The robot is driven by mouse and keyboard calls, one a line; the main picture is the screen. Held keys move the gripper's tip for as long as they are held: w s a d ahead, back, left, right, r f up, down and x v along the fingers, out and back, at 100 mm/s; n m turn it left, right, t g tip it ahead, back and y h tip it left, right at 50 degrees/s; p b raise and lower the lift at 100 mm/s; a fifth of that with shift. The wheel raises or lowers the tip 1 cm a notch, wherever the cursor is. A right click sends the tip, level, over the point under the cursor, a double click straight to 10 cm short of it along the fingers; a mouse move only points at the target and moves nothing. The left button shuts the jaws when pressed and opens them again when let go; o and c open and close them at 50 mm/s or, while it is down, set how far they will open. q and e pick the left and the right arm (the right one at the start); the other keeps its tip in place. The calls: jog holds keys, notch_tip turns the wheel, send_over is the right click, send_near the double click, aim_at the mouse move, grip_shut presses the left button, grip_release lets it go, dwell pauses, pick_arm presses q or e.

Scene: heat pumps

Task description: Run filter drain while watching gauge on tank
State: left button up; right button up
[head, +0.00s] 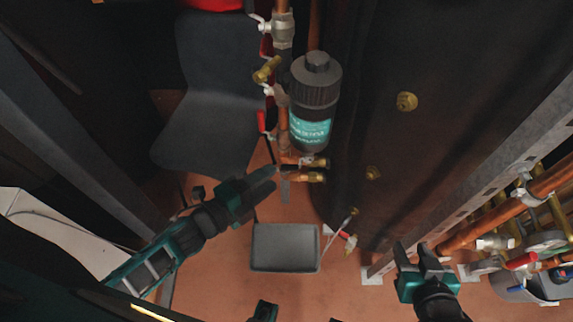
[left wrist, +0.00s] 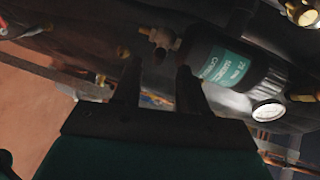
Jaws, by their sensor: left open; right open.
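The black filter (head: 316,85) with a teal label stands upright on the copper pipework in the head view. It also shows tilted in the left wrist view (left wrist: 235,70). A small brass drain fitting (head: 312,177) sits below it. My left gripper (head: 272,181) is open just left of this fitting. In the left wrist view its two fingers (left wrist: 156,82) are apart, with a brass fitting (left wrist: 160,38) beyond them; contact cannot be told. A round white-faced gauge (left wrist: 268,110) shows beside the filter, its reading too small to tell. My right gripper (head: 416,262) is open and empty at lower right.
A grey tray (head: 285,247) lies on the reddish floor below the filter. A valve with a red handle (head: 346,238) is right of it. The dark tank (head: 375,110) stands right of the filter. Metal rails and copper pipes (head: 480,230) crowd the right side.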

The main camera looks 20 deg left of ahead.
aim_at(283, 170)
pick_arm(q)
jog(key=x, duration=0.5)
jog(key=shift+w+d, duration=0.2)
jog(key=shift+w, duration=0.1)
jog(key=shift+w+d+f, duration=0.1)
jog(key=shift+w+d, duration=0.1)
jog(key=shift+w, duration=0.2)
pick_arm(e)
jog(key=shift+w, duration=0.1)
